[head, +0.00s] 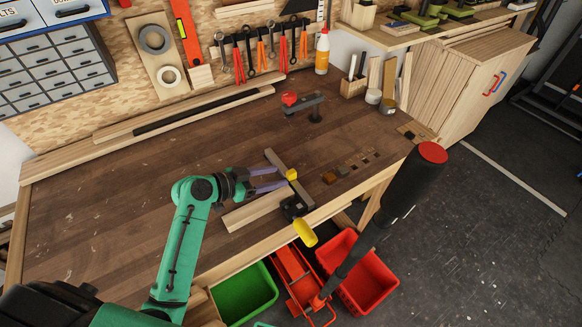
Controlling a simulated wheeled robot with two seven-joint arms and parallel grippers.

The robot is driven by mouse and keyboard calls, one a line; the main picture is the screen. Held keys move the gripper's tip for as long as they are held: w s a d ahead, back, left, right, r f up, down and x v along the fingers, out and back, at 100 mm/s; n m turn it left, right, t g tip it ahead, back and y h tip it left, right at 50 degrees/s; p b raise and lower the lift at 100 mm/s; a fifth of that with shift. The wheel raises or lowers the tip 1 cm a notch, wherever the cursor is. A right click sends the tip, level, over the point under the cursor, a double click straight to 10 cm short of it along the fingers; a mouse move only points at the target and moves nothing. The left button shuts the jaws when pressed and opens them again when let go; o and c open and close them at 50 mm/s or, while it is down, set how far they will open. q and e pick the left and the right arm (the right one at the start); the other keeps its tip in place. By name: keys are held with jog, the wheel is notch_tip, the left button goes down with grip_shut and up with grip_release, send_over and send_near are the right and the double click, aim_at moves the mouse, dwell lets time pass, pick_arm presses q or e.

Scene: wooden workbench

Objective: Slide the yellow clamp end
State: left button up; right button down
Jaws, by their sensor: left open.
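A bar clamp lies at the front edge of the workbench, with a grey bar (275,159), a yellow clamp end (291,174) on the bar, and a black head (293,207) with a yellow handle (305,232) hanging past the edge. A pale wooden board (252,212) lies beside it. My left gripper (281,177) comes from the left with two purple fingers apart. Its tips are close to the left side of the yellow end; I cannot tell whether they touch it.
A vise-like tool with a red knob (290,99) stands behind. The left bench top is clear.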

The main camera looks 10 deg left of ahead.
aim_at(288, 173)
pick_arm(q)
jog(key=x, duration=0.6)
jog(key=shift+w+a+p, duration=0.2)
jog(key=shift+p, duration=0.2)
jog(key=shift+w+d+f, duration=0.1)
jog(key=shift+d+f, duration=0.05)
jog(key=shift+d, duration=0.1)
grip_shut()
pick_arm(e)
jog(key=shift+w+a+r, duration=0.3)
jog(key=shift+w+r, duration=0.05)
jog(key=shift+w, duration=0.15)
jog(key=shift+w+a+r, duration=0.25)
jog(key=shift+w+r, duration=0.1)
jog(key=shift+w, duration=0.1)
jog(key=shift+d, duration=0.25)
